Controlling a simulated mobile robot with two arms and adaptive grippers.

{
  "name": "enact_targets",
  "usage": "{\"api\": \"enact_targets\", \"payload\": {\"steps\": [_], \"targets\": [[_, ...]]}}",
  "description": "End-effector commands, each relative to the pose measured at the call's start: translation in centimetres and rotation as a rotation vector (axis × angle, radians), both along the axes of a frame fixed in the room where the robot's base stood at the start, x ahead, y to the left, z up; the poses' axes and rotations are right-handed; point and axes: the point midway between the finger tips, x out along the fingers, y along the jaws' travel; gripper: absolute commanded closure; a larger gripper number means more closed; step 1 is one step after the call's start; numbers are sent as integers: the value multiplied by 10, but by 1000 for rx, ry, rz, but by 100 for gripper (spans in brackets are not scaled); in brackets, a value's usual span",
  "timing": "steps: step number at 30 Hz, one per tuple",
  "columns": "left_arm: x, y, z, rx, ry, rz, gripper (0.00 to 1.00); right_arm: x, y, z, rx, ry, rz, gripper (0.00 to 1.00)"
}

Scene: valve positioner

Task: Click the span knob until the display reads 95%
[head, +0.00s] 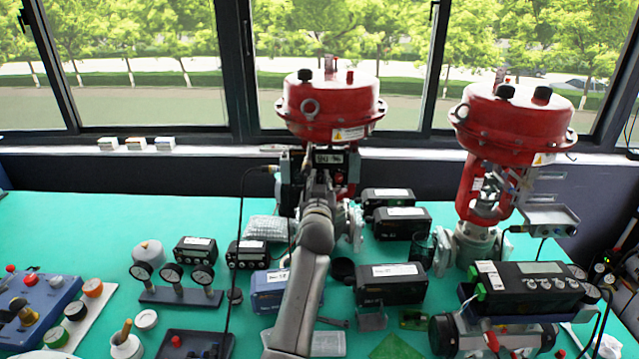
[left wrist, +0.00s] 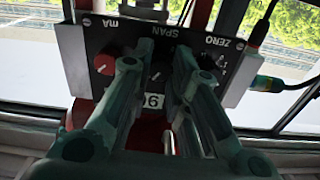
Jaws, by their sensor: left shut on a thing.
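The valve positioner panel (left wrist: 110,40) shows upside down in the left wrist view, with ZERO, SPAN and mA labels. The dark span knob (left wrist: 157,73) with a white pointer line sits in the middle, between the fingers of my left gripper (left wrist: 161,58), which is shut on it. The small white display (left wrist: 152,102) is partly hidden by a finger; a 9 seems to show, but I cannot read the full value. In the head view my left gripper (head: 318,180) reaches up to the positioner (head: 290,180) under a red actuator (head: 330,105); the display (head: 328,157) there is too small to read surely.
A red knob (left wrist: 105,63) under mA and the zero knob (left wrist: 207,63) flank the fingers closely. A black cable (head: 241,210) hangs left of my arm. Several black instrument boxes stand right of it, with a second red actuator (head: 515,120) beyond.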

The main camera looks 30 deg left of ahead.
Motion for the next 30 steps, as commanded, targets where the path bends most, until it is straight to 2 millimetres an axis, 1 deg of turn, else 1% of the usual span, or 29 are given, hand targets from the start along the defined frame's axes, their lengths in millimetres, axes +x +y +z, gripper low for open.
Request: {"api": "enact_targets", "payload": {"steps": [8,16,30], "targets": [[0,0,-1,11,9,0,100,9,5,1,7,-13,-2,72],[0,1,0,112,71,1,100,12,16,4,20,-19,-6,72],[0,1,0,370,227,1,100,12,9,11,11,-18,-3,72]]}}
